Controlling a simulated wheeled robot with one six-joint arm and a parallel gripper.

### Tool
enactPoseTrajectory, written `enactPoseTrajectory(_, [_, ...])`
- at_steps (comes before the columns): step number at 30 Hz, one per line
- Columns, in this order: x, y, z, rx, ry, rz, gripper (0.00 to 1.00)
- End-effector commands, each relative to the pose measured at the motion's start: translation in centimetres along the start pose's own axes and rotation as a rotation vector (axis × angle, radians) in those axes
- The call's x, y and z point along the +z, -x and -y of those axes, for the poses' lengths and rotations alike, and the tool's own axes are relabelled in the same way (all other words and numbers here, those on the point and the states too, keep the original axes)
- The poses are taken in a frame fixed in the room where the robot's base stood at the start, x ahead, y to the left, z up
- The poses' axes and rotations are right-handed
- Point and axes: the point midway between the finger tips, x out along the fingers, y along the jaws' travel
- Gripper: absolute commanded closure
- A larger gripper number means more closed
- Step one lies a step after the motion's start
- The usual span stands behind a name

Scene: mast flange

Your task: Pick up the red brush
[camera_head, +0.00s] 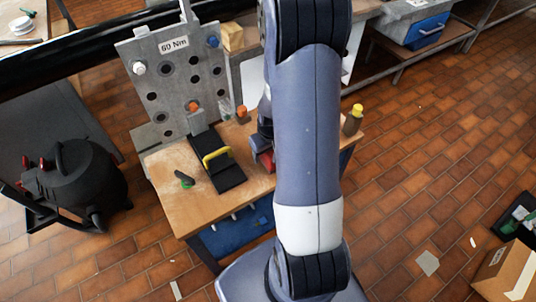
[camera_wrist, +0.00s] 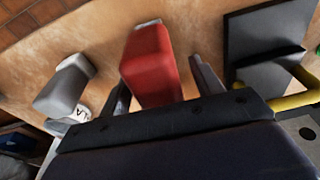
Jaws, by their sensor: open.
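The red brush (camera_wrist: 150,62) appears in the wrist view as a red block-like body above the wooden bench top (camera_wrist: 190,18). In the head view, a small red part (camera_head: 266,161) shows beside my arm, with the rest hidden behind it. My gripper (camera_wrist: 165,85) is open, with one dark finger on each side of the red brush. A gap shows between the brush and the right finger; contact on the left side is hard to tell. The brush's lower end is hidden behind the gripper body.
A grey block-like object (camera_wrist: 66,84) lies left of the fingers. An upright plate marked 60 Nm (camera_head: 175,80) stands behind. A yellow-capped bottle (camera_head: 353,119) stands at the bench's right end.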

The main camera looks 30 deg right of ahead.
Motion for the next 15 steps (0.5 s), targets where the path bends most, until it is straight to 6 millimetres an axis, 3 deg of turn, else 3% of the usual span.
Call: enactPoseTrajectory(15, [0.09, -0.5, 0.0, 0.0, 0.0, 0.0, 0.38])
